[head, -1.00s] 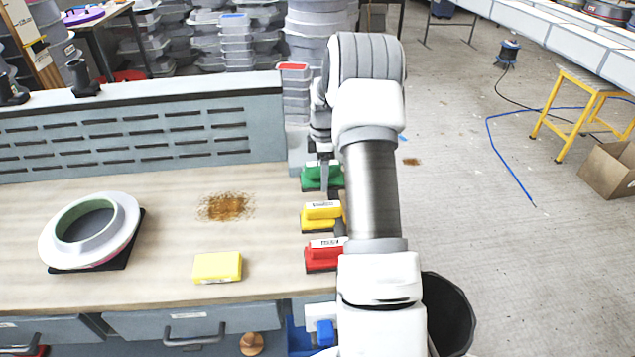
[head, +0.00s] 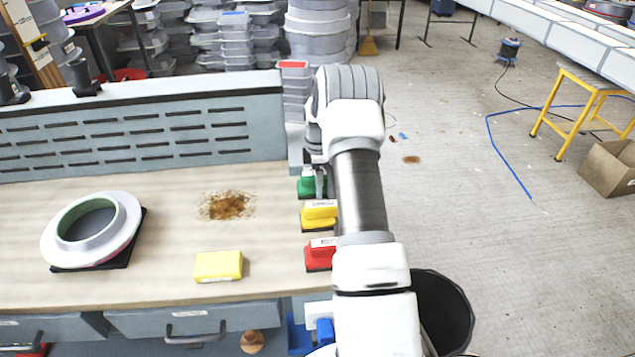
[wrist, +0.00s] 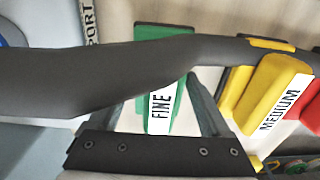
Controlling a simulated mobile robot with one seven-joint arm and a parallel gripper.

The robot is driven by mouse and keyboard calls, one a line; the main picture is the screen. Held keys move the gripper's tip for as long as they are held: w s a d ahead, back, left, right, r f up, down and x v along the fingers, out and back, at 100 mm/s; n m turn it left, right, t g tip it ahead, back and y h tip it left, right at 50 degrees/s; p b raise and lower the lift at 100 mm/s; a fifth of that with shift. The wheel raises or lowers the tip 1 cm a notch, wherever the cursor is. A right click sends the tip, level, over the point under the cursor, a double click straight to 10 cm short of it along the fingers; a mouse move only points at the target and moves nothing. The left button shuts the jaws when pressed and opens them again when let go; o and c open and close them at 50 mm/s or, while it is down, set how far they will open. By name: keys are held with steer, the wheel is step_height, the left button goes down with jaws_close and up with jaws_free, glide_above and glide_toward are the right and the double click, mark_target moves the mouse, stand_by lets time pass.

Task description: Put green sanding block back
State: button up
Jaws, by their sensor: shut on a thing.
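The green sanding block (head: 307,188) is at the right end of the bench, behind the yellow one. My gripper (head: 319,180) reaches down over it and is shut on it. In the wrist view the green block (wrist: 177,103), with its white FINE label, lies between my two fingers. A dark grey band crosses in front and hides part of the block and the left finger. I cannot tell whether the block's underside touches the surface below.
The yellow sanding block (head: 318,212), labelled MEDIUM in the wrist view, and the red one (head: 319,258) stand in a row nearer me. A dark bin (head: 447,310) stands right.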

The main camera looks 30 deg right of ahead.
steer(key=o, duration=1.1)
steer(key=shift+f, duration=0.1)
